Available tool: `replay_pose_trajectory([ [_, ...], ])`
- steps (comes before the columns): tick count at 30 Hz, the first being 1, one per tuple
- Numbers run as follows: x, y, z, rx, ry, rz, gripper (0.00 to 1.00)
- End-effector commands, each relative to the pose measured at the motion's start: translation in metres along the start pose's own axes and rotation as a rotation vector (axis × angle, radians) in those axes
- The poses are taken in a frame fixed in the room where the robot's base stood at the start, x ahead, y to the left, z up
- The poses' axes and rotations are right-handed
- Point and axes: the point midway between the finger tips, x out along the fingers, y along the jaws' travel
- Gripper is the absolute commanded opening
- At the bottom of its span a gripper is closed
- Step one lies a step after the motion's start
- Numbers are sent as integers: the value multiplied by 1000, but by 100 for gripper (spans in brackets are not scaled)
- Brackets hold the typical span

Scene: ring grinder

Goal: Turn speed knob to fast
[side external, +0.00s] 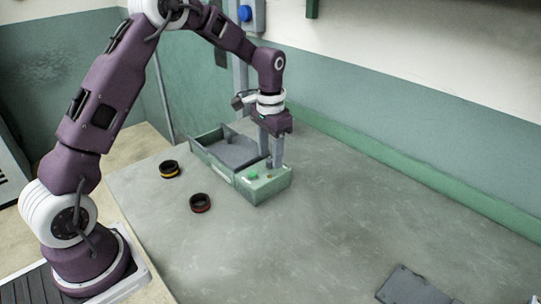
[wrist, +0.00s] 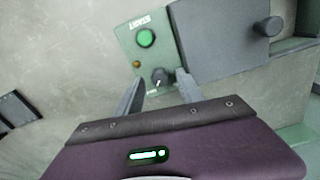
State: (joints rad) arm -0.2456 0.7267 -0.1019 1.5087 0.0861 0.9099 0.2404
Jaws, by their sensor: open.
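The speed knob (wrist: 159,77) is a small dark round knob with a light pointer mark, on the green control panel (wrist: 168,50) of the grinder. My gripper (wrist: 158,80) is open, with one finger on each side of the knob in the wrist view; I cannot tell whether either finger touches it. In the side view my gripper (side external: 271,160) points down over the control box (side external: 266,191), with its fingertips close to the top. The knob's setting is too small to read. The green START button (wrist: 146,38) and a small amber light (wrist: 137,64) are beside the knob.
The grey grinder tray (side external: 203,158) adjoins the control box. A black ring with a yellow band (side external: 169,169) and one with a red band (side external: 200,203) lie left of it. A dark plate (side external: 412,288) lies at the front right. The table's right side is mostly clear.

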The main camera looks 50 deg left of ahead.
Motion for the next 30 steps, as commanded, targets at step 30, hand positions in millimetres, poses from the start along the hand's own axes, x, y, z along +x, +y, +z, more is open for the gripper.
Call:
replay_pose_trajectory([
  [30,-193,81,156,-57,273,-72,45],
])
